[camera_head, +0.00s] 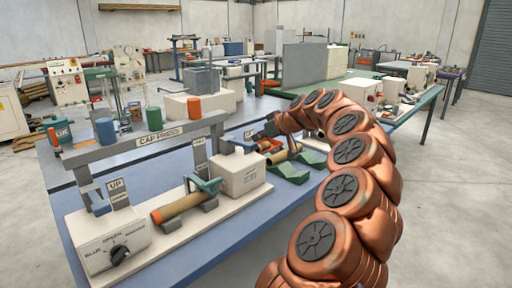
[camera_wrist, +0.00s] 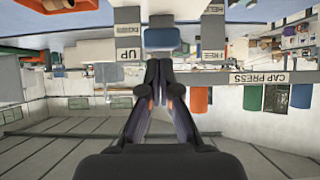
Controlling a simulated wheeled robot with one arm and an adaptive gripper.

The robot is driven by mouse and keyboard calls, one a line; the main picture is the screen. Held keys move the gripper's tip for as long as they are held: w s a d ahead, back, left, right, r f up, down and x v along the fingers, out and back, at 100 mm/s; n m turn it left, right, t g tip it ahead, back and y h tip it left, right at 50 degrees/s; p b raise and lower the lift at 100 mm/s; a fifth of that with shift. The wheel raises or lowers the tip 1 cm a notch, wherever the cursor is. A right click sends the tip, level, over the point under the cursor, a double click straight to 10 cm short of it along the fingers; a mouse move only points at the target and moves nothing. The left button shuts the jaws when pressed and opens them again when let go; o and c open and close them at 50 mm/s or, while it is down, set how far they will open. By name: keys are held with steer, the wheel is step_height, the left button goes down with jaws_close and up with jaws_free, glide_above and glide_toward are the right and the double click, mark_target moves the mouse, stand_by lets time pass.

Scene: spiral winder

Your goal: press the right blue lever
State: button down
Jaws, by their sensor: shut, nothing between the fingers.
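The right blue lever (camera_head: 238,145) is a small blue paddle at the right end of the winder, above a white block (camera_head: 240,176). In the wrist view the blue paddle (camera_wrist: 162,38) lies just beyond my fingertips, between a sign reading UP (camera_wrist: 128,43) and a FREE sign. My gripper (camera_head: 256,135) is shut and empty, close to the paddle from the right. In the wrist view its fingertips (camera_wrist: 159,66) point at the paddle; I cannot tell whether they touch it. The left blue lever (camera_head: 100,205) stands at the far left post beside another UP sign.
A grey CAP PRESS beam (camera_head: 158,138) spans the winder and carries blue, green and orange cups (camera_head: 194,108). A brown tube (camera_head: 180,208) lies below, under a teal clamp (camera_head: 206,186). A dial box (camera_head: 112,245) stands front left.

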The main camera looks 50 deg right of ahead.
steer(key=v, duration=0.8)
steer(key=shift+r+b, duration=0.3)
steer(key=shift+b, duration=0.15)
stand_by(0.4)
